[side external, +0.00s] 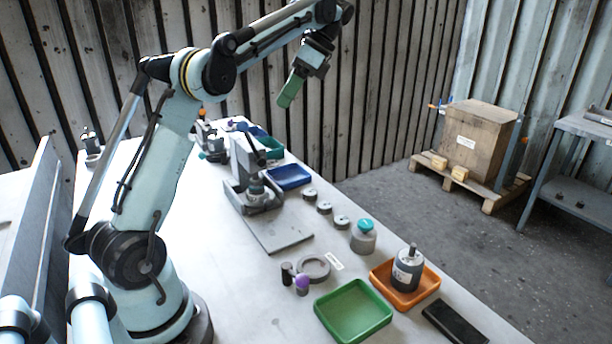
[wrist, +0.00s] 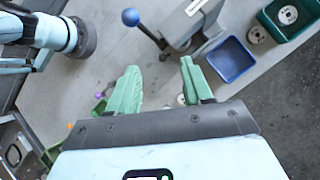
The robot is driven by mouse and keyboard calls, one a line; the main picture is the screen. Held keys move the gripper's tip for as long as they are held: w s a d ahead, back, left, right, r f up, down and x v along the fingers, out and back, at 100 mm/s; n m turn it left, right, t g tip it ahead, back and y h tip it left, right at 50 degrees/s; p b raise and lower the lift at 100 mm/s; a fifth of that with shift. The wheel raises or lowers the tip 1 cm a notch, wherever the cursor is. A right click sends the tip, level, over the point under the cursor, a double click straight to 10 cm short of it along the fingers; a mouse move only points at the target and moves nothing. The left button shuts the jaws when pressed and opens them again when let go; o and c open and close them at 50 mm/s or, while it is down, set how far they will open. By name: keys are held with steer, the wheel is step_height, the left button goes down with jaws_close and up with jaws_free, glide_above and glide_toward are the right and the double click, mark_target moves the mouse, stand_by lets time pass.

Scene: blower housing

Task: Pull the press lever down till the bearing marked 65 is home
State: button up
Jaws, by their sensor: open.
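The grey press (side external: 246,178) stands on the bench in the side view, its upright tilted toward the back. In the wrist view, the press (wrist: 190,22) is at the top, and its lever ends in a blue ball knob (wrist: 131,17) sticking out to the left. No bearing marked 65 can be read; what sits under the ram is unclear.
A blue tray (side external: 289,177) stands beside the press, with a green tray (side external: 270,148) behind it. Several small round parts (side external: 324,208) line the bench's right side. A front green tray (side external: 353,312) and an orange tray (side external: 405,290) are nearer. Air around my gripper is clear.

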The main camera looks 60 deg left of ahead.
steer(key=shift+v, duration=0.8)
